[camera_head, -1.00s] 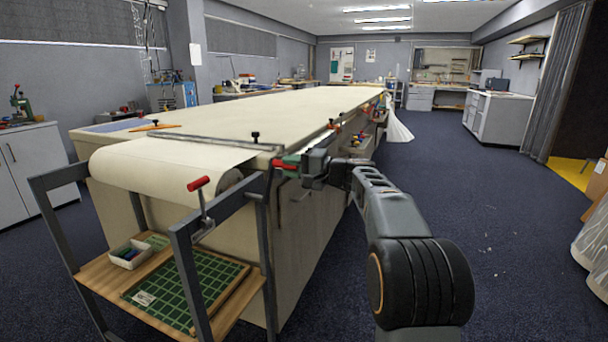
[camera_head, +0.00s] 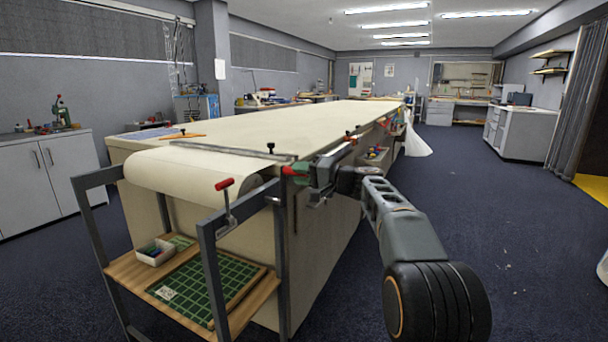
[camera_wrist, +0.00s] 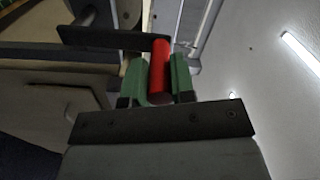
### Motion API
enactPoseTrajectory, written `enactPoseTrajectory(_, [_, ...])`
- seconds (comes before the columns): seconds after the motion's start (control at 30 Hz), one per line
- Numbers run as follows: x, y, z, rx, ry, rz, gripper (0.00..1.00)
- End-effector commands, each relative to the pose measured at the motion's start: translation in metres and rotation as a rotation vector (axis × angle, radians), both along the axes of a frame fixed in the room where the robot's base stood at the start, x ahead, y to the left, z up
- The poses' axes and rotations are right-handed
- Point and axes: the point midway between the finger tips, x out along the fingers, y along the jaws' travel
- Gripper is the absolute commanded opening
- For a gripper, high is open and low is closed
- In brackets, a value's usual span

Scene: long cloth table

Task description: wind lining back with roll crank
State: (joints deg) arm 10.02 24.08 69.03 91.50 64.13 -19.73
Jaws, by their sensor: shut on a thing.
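My gripper (camera_head: 291,171) is shut on a red handle (camera_wrist: 159,74), which sits between its green fingertips in the wrist view. A dark flat arm (camera_wrist: 108,38) runs left from the handle's far end. In the head view the gripper is beside the table's near corner, close to the end of the cream lining roll (camera_head: 195,180); only a little red shows there. A grey crank-shaped lever with a red grip (camera_head: 224,184) stands on the roll frame, left of my gripper and apart from it. The lining (camera_head: 290,125) lies flat along the table.
The frame's grey post (camera_head: 212,275) and wooden shelf (camera_head: 125,268) stand left of my arm. A green cutting mat (camera_head: 195,285) and white bin (camera_head: 155,252) lie on the shelf. A grey bar (camera_head: 225,149) crosses the lining. The floor (camera_head: 540,235) to the right is open.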

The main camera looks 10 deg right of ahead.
Motion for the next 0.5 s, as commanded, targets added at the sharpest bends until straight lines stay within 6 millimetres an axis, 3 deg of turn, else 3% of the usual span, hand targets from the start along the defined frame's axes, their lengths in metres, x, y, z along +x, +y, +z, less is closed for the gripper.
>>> enactPoseTrajectory(0.3, [-0.0007, 0.0012, 0.0005, 0.001, 0.0, 0.004, 0.0])
enactPoseTrajectory(0.33, [-0.0007, 0.0012, 0.0005, 0.001, 0.0, 0.004, 0.24])
enactPoseTrajectory(0.5, [-0.0004, 0.0002, 0.0003, 0.001, 0.001, 0.002, 0.41])
